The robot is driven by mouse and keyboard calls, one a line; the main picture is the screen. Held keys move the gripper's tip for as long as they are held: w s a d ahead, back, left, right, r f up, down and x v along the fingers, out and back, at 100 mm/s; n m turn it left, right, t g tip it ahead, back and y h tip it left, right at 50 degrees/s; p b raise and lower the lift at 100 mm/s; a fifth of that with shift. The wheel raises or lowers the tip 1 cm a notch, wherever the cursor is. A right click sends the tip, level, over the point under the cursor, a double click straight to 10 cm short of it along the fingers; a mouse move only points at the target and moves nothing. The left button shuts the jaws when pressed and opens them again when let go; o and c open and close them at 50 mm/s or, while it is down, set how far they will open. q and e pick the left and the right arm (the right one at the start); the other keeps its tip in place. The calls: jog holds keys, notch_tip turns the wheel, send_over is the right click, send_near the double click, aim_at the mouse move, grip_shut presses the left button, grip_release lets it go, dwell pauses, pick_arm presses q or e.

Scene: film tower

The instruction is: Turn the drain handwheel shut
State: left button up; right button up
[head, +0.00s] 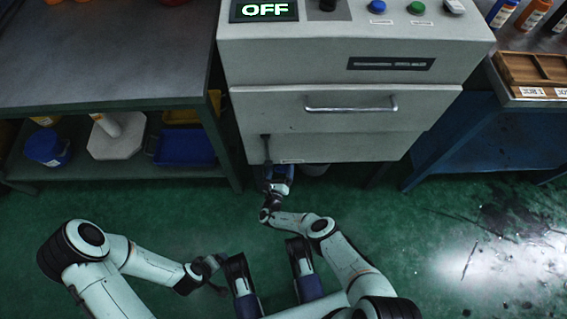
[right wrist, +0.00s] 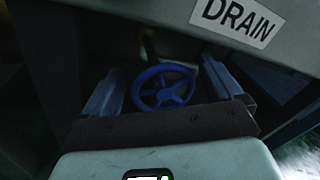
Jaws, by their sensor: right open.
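The drain handwheel (right wrist: 163,88) is a blue spoked wheel under the machine's front edge, seen in the right wrist view below a white DRAIN label (right wrist: 236,22). My right gripper (right wrist: 162,68) is open, with one finger to the left and one to the right of the wheel. The wheel appears between the fingers; I cannot tell whether either finger touches it. In the head view my right gripper (head: 278,172) is at the machine's lower front edge, and the wheel is hidden there. My left gripper (head: 212,270) is low in the head view, away from the machine; its jaws are unclear.
The grey machine (head: 340,142) has a drawer handle (head: 350,108) and a display (head: 264,10) reading OFF. A dark bench (head: 110,90) with shelf bins stands left, and a blue-sided bench (head: 470,140) stands right. The green floor (head: 410,225) in front is open, with dark stains at right.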

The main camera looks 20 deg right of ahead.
pick_arm(q)
jog(key=shift+w+d+f, duration=0.1)
jog(key=shift+d, duration=0.2)
pick_arm(e)
jog(key=shift+w+d, duration=0.15)
jog(key=shift+w, duration=0.15)
jog(key=c, duration=0.8)
